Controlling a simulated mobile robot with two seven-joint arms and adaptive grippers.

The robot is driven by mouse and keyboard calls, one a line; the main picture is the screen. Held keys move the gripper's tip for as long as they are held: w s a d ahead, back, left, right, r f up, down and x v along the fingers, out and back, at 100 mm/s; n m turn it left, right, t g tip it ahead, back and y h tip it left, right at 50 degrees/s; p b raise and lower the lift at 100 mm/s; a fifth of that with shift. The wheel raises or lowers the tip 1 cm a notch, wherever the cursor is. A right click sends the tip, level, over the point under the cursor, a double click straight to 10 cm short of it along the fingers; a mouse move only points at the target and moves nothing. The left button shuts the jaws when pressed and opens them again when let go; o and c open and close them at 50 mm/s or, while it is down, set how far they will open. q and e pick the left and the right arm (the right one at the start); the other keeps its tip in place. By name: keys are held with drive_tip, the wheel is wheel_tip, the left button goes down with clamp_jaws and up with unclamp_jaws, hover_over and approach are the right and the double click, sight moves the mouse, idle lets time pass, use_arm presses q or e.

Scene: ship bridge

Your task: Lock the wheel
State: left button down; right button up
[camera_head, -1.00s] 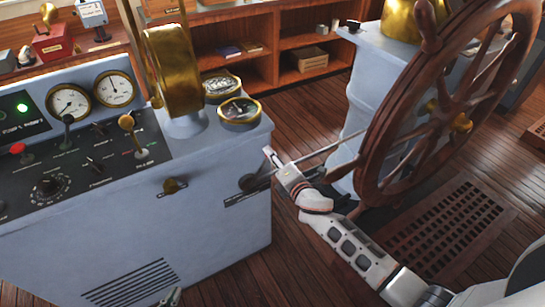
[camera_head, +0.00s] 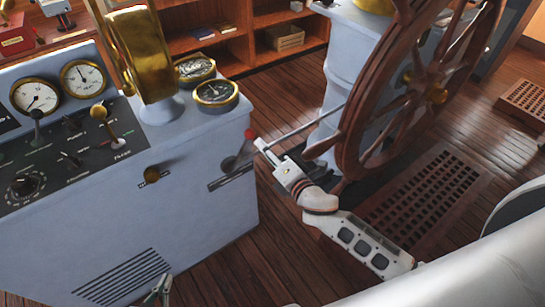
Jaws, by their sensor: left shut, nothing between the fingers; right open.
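The wooden ship's wheel (camera_head: 352,130) stands at the right with its grey pedestal (camera_head: 335,75) behind it. A lever with a red knob (camera_head: 250,133) sticks out from the right end of the grey console's front, above a small dark label plate (camera_head: 230,178). It leans up to the right. My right gripper (camera_head: 262,146) is open just to the right of and below the knob; whether it touches the lever I cannot tell. A thin metal rod (camera_head: 310,124) runs behind it towards the wheel. My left gripper (camera_head: 158,288) is shut and empty at the bottom edge, low before the console.
The grey console (camera_head: 170,220) fills the left, with gauges (camera_head: 82,77), a brass telegraph (camera_head: 140,55) and a brass knob (camera_head: 151,174) on its front. A floor grating (camera_head: 425,200) lies below the wheel. Wooden shelves (camera_head: 240,57) stand behind.

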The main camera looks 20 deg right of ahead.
drive_tip(key=v, duration=0.3)
drive_tip(key=shift+s+r, duration=0.1)
drive_tip(key=shift+s, duration=0.1)
idle(0.3)
drive_tip(key=s+d+f+m+g, duration=0.1)
drive_tip(key=s+f+m+g, duration=0.1)
drive_tip(key=s+f+m, duration=0.5)
drive_tip(key=s+d+f+m+g+h, duration=0.1)
drive_tip(key=s+d+f+m+g, duration=0.1)
drive_tip(key=s+f+m, duration=0.6)
drive_tip(key=s+m+g, duration=0.1)
drive_tip(key=s+m, duration=0.5)
drive_tip(key=shift+f, duration=0.2)
drive_tip(key=shift+d, duration=0.1)
